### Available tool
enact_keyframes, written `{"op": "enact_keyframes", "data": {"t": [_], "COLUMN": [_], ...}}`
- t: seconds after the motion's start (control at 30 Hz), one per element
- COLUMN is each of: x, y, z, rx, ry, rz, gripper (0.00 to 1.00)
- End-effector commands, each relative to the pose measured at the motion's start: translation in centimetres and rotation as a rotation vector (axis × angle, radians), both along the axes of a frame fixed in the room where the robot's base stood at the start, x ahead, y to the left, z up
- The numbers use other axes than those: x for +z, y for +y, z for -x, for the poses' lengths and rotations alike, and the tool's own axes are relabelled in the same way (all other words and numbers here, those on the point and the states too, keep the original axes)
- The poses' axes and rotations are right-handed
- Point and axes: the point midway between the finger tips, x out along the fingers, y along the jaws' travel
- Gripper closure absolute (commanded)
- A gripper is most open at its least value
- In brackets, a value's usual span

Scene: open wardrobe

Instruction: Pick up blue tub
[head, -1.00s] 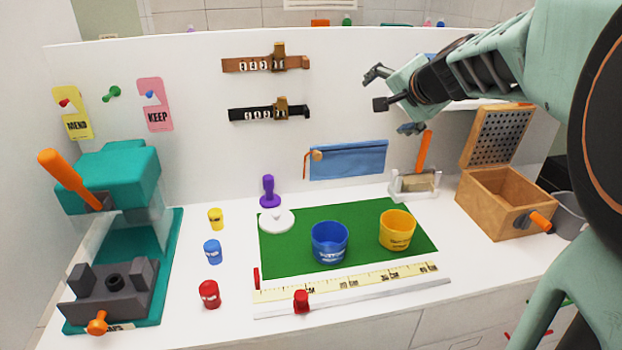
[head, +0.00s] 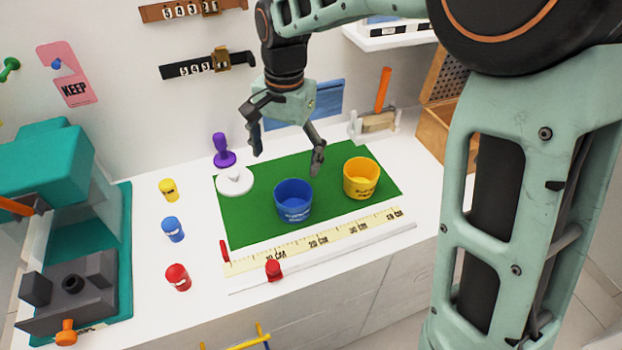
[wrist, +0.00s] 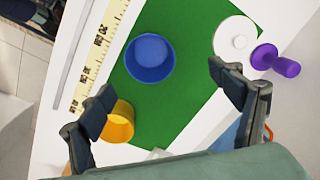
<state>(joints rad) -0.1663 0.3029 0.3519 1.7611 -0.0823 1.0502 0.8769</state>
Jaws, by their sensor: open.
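The blue tub (head: 293,203) stands upright on the green mat (head: 240,228), left of the yellow tub (head: 361,178). Its open top faces up. In the wrist view the blue tub (wrist: 150,58) lies ahead of the fingers, near the top middle, and looks empty. My gripper (head: 287,163) points down above the back of the mat, its two fingers spread wide. It is apart from the tub, higher and a little behind it. In the wrist view my gripper (wrist: 165,107) is open and empty, one finger partly covering the yellow tub (wrist: 118,122).
A white lid-like disc (head: 234,182) and a purple-handled stamp (head: 223,152) sit at the mat's left back. A ruler (head: 315,243) lies along the front. Small yellow, blue (head: 173,229) and red containers stand left. A wooden box (head: 436,125) is at right.

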Motion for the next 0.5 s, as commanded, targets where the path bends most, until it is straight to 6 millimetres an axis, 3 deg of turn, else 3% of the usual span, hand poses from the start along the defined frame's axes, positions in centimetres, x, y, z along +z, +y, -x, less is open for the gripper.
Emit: {"op": "enact_keyframes", "data": {"t": [0.17,0.5], "x": [-0.4,-5.2], "y": [0.2,0.2], "z": [1.1,1.2], "rx": [0.014,0.016], "ry": [0.025,0.028], "rz": [0.047,0.053], "gripper": [0.16,0.16]}}
